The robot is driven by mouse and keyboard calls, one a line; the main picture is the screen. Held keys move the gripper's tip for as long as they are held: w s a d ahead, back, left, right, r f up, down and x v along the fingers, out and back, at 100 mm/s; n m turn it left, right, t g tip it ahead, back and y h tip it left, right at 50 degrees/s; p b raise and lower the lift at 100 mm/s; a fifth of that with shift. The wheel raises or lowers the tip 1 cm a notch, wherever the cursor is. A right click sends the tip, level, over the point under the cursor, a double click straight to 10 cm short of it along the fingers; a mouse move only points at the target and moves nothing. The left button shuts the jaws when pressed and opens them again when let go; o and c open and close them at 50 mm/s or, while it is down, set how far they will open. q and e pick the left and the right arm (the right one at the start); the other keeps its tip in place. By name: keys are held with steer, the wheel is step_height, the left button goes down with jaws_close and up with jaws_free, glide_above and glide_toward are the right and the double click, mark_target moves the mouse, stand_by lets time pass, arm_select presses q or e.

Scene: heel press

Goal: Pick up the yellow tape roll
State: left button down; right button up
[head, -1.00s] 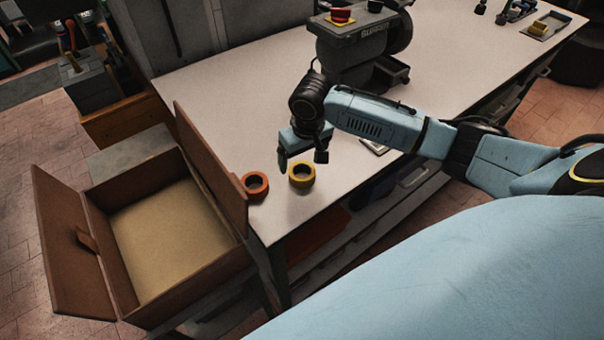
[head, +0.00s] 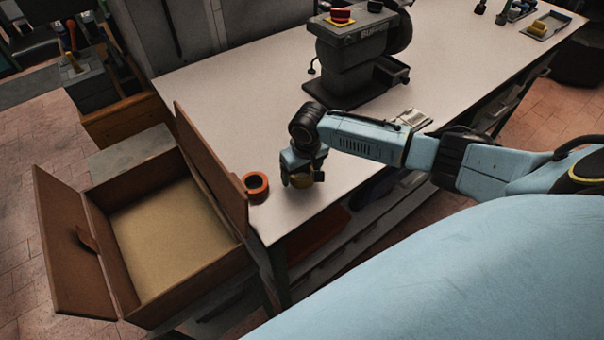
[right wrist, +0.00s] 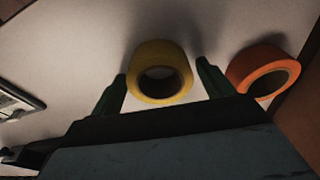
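The yellow tape roll (right wrist: 160,73) lies flat on the white table in the right wrist view, between the two spread fingers of my right gripper (right wrist: 158,88). Gaps show between the roll and both fingers. In the head view the yellow tape roll (head: 301,181) is mostly hidden by my right gripper (head: 303,178), which is down over it near the table's corner. An orange tape roll (head: 256,185) lies close by on the left; it also shows in the right wrist view (right wrist: 264,74), just outside one finger. My left gripper is not in view.
An open brown box (head: 196,278) with raised flaps stands left of the table (head: 225,110), one flap close to the orange roll. A dark grinder-like machine (head: 345,65) stands farther back. A small flat object (head: 413,118) lies behind my right arm.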

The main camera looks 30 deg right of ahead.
steer(key=c, duration=0.8)
step_height(320, 180, up, 10)
steer(key=shift+s+a+f+b, duration=0.35)
steer(key=shift+s+a+b, duration=0.5)
steer(key=shift+a+b, duration=1.1)
steer(key=shift+s+a+f+b, duration=0.35)
steer(key=shift+s+a+b, duration=0.6)
steer(key=shift+b, duration=1.85)
steer(key=shift+s+a+f+b, duration=0.35)
steer(key=shift+s+a+b, duration=0.45)
steer(key=shift+a+b, duration=1.15)
steer(key=shift+d+b, duration=0.4)
